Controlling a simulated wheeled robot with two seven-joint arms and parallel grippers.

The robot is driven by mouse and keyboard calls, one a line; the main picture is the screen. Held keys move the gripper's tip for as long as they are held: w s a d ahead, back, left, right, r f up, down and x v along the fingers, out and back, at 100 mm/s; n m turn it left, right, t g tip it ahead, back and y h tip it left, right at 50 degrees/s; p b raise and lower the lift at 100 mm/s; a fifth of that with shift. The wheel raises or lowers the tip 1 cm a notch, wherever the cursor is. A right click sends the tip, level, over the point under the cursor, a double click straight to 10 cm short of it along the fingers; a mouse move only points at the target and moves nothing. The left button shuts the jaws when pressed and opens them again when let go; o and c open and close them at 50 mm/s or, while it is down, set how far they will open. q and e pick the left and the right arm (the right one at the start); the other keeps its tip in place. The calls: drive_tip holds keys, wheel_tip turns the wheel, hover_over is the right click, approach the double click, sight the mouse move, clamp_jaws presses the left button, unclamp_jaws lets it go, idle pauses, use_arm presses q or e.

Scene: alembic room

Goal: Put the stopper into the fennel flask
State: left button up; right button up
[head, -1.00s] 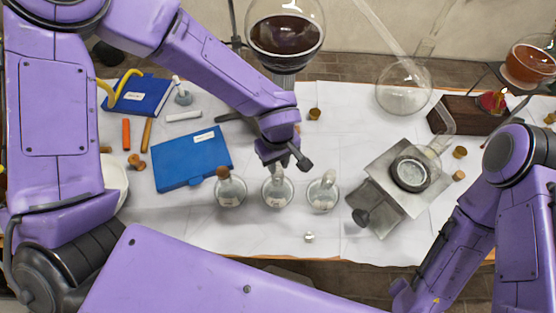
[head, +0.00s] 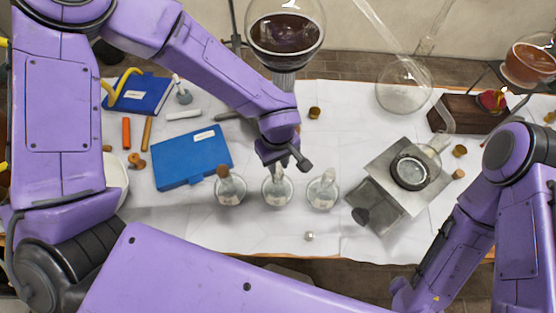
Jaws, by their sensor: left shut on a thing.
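Three small round flasks stand in a row on the white sheet. The left flask (head: 230,192) has a brown cork in its neck. The middle flask (head: 277,193) is directly below my left gripper (head: 283,163). The right flask (head: 322,194) has a pale top. Their labels are too small to read, so I cannot tell which is the fennel flask. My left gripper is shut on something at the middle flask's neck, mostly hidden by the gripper. I cannot tell whether this is the stopper or whether it sits in the neck.
A blue box (head: 192,158) lies left of the flasks. A metal stand (head: 432,195) with a round dish is to the right. A small shiny ball (head: 309,236) lies in front. A big dark-filled flask (head: 285,38) hangs behind. Loose corks (head: 459,151) lie at right.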

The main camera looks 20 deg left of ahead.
sight(278, 165)
use_arm(q)
drive_tip(key=shift+f+p, duration=0.55)
drive_tip(key=shift+p, duration=0.05)
idle(1.4)
drive_tip(key=o, duration=1.4)
drive_tip(key=shift+r, duration=0.1)
drive_tip(key=shift+r+p, duration=0.3)
drive_tip(key=shift+r, duration=3.15)
